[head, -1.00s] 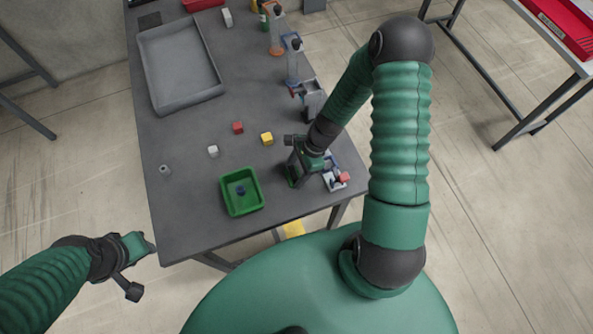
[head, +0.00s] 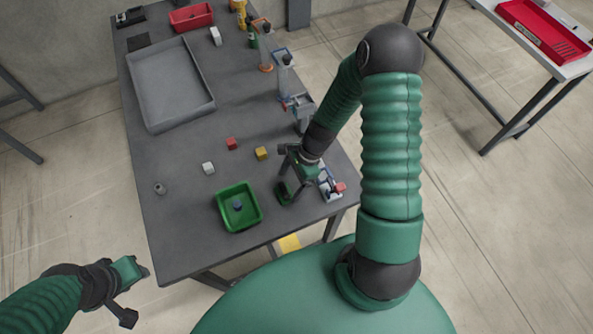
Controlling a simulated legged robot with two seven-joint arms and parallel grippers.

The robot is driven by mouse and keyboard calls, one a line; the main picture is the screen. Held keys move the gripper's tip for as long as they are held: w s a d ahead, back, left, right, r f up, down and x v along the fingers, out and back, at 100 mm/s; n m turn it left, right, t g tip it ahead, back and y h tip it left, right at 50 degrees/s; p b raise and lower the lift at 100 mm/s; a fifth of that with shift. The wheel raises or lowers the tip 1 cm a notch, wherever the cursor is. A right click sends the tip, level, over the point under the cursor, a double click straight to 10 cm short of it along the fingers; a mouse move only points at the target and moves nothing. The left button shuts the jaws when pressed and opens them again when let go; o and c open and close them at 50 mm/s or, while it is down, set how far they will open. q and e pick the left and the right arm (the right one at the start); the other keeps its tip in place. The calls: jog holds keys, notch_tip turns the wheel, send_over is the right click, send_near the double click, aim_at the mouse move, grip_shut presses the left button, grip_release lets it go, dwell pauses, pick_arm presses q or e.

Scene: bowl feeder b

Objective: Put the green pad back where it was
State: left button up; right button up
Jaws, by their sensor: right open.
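A small dark green piece (head: 283,192), which looks like the green pad, shows on the table at the front right. It is just left of the fingers of my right gripper (head: 293,193), and partly hidden by them. I cannot tell whether the fingers touch it. My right gripper is open and points down low over the table, between the green tray and a small blue and white fixture (head: 328,186). My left gripper (head: 138,272) is off the table's left front corner, away from all objects; its jaws are not clear.
A green tray (head: 219,213) holds a small blue-grey piece. Behind it lie red (head: 232,144), yellow (head: 262,153) and white (head: 208,168) cubes. A large grey tray (head: 150,108) fills the back left. Several small stands line the right edge.

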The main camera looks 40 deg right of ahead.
jog(key=w+d+v, duration=0.1)
jog(key=v, duration=0.8)
pick_arm(q)
jog(key=shift+s+d+r, duration=0.1)
jog(key=shift+d+r, duration=0.05)
jog(key=shift+d, duration=0.15)
pick_arm(e)
jog(key=s+a+r+n+h, duration=0.2)
jog(key=a+r+n, duration=0.2)
jog(key=n, duration=0.6)
jog(key=s+a+r+n+t+h, duration=0.1)
jog(key=a+r+n, duration=0.3)
jog(key=n, duration=0.6)
jog(key=shift+s+a+n+t+h, duration=0.3)
jog(key=shift+s+a+n+h, duration=0.1)
jog(key=shift+s+a+h, duration=0.4)
